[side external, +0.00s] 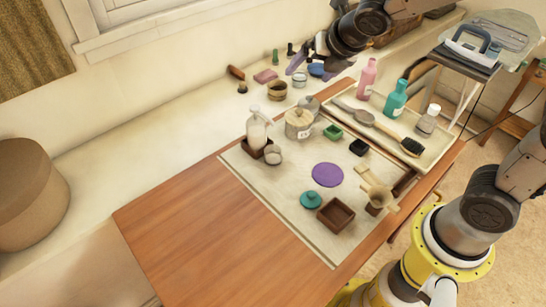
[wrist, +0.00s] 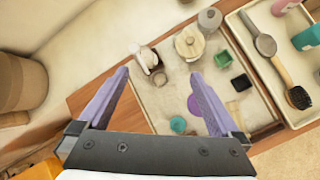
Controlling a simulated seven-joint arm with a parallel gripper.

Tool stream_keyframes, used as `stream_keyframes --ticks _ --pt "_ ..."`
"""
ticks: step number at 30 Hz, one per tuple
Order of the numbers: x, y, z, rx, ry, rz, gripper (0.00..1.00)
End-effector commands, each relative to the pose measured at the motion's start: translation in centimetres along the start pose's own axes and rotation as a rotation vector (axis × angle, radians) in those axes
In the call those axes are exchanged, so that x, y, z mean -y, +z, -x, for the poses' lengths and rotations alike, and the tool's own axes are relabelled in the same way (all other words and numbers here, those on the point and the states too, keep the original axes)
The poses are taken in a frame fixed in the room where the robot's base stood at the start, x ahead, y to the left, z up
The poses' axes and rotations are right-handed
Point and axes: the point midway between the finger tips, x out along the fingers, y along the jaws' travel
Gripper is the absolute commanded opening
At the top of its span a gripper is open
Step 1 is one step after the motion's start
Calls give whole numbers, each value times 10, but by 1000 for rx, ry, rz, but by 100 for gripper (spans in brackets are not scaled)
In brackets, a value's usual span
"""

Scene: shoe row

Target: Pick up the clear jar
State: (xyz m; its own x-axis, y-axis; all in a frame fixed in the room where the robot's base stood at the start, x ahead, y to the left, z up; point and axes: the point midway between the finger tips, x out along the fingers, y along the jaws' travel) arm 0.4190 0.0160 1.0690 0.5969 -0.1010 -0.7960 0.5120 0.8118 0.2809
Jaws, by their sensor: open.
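A small clear jar (side external: 273,156) stands upright on the pale mat, just right of the white pump bottle. In the wrist view the clear jar (wrist: 160,79) appears between my fingertips, but farther away than they are. My gripper (side external: 314,64) is raised near the back wall in the side view, well apart from the jar. Its two purple fingers are spread wide in the wrist view (wrist: 160,73), with nothing held between them.
The pump bottle (side external: 257,131) in its brown holder stands close beside the jar. A lidded cream pot (side external: 298,124) is behind it to the right. A purple disc (side external: 327,175) lies on the mat. A tray (side external: 447,136) holds bottles and brushes. The table's left part is bare.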

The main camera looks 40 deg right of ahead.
Motion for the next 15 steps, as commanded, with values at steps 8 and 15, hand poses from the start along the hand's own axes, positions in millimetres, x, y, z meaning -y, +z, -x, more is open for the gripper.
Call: stream_keyframes --ticks 8,15 --pt "-23 -62 -114 -162 -53 379 99" --pt "-14 -100 -145 -244 -96 422 99"
